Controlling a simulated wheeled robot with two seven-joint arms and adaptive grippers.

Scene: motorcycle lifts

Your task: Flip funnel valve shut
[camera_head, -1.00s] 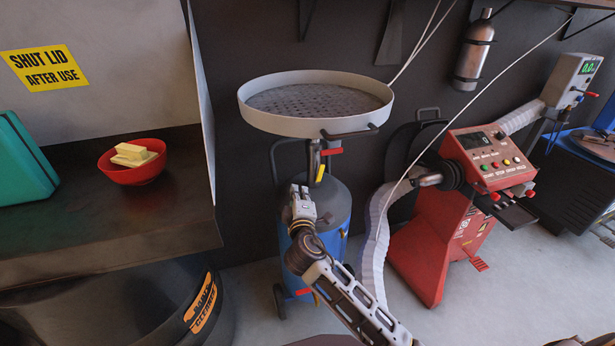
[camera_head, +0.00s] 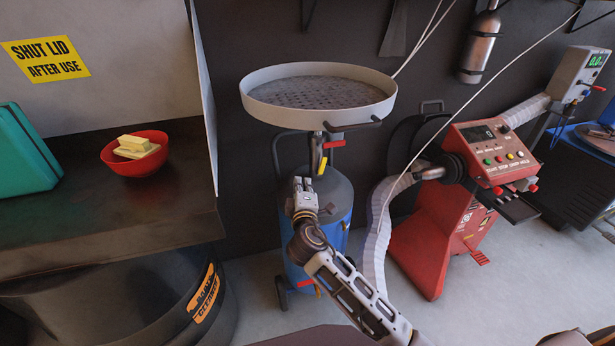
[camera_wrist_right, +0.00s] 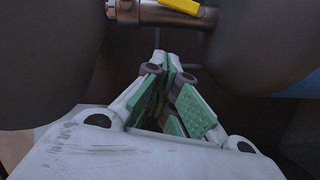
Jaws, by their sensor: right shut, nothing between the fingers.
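The funnel (camera_head: 255,104) is a wide round pan with a perforated plate, on top of a blue tank (camera_head: 333,240) with a grey top. Under it a short pipe carries a yellow lever (camera_head: 322,165) and a red handle (camera_head: 333,144). In the wrist view the yellow lever (camera_wrist_right: 182,6) lies along a metal pipe (camera_wrist_right: 160,14) at the top edge, partly cut off. My right gripper (camera_head: 300,181) is in front of the tank, just left of and below the yellow lever. In the wrist view its fingers (camera_wrist_right: 168,62) are shut and empty, apart from the pipe. My left gripper is not in view.
A dark counter (camera_head: 60,235) with a red bowl (camera_head: 118,165) and a teal box (camera_head: 25,150) stands at left. A red machine (camera_head: 430,240) with a white hose (camera_head: 378,240) stands right of the tank. Bare floor shows between them.

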